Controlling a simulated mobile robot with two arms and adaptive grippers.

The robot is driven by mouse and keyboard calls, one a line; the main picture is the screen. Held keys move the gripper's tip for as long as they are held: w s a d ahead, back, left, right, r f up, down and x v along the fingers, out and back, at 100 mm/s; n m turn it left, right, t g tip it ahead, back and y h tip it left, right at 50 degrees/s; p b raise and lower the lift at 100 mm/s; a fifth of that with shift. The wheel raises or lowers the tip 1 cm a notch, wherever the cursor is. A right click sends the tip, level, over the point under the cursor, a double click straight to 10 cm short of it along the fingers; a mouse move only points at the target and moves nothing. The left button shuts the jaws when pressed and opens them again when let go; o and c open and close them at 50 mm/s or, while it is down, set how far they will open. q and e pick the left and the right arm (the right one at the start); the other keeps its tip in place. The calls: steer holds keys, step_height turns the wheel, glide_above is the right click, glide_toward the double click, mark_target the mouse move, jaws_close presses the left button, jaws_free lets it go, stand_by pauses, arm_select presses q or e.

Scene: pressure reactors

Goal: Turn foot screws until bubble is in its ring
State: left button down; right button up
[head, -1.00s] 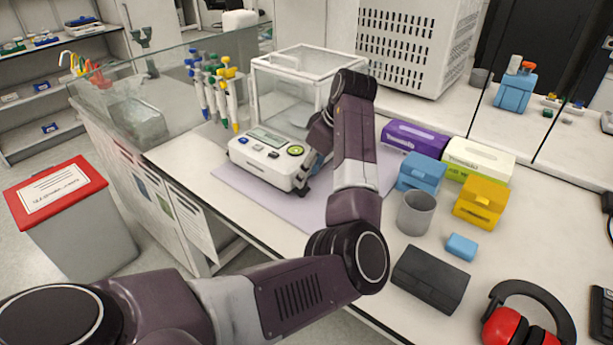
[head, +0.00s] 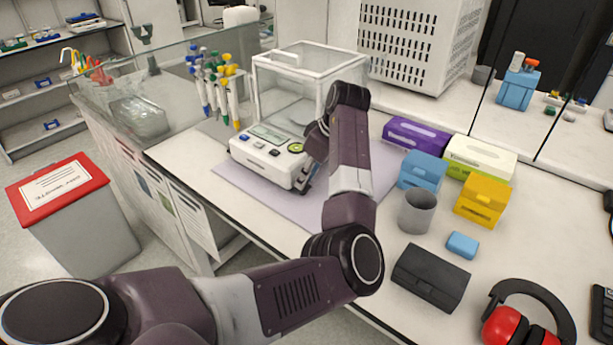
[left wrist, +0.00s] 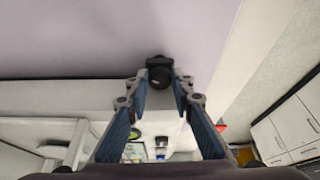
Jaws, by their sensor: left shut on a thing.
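The white balance (head: 262,168) stands on a pale mauve mat (head: 250,194) on the bench, with a clear draft shield (head: 290,85) behind its panel. A round yellow-green spot (head: 295,147), perhaps the bubble level, shows on the panel's right; the bubble and ring are too small to tell. My left gripper (head: 304,188) is low at the balance's front right corner. In the left wrist view, my left fingers (left wrist: 159,80) are shut on a dark round foot screw (left wrist: 158,74) beside the mat surface. The other foot screws are hidden. My right gripper is not in view.
Pipettes on a stand (head: 215,85) are left of the balance. A grey cup (head: 416,212), blue box (head: 422,170), yellow box (head: 480,200) and black case (head: 430,277) stand to the right of my arm. The mat's front left is clear.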

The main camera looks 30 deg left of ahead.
arm_select(q)
steer(key=shift+s+r+m+t+p, duration=0.15)
steer(key=shift+r+m+t+p, duration=0.25)
steer(key=shift+m+p, duration=1.15)
steer(key=shift+f+p, duration=0.3)
steer(key=shift+p, duration=0.7)
steer(key=c, duration=1.7)
jaws_free()
steer(key=shift+c, duration=0.2)
steer(key=shift+o, duration=0.3)
steer(key=v, duration=1.2)
steer(key=shift+s, duration=0.25)
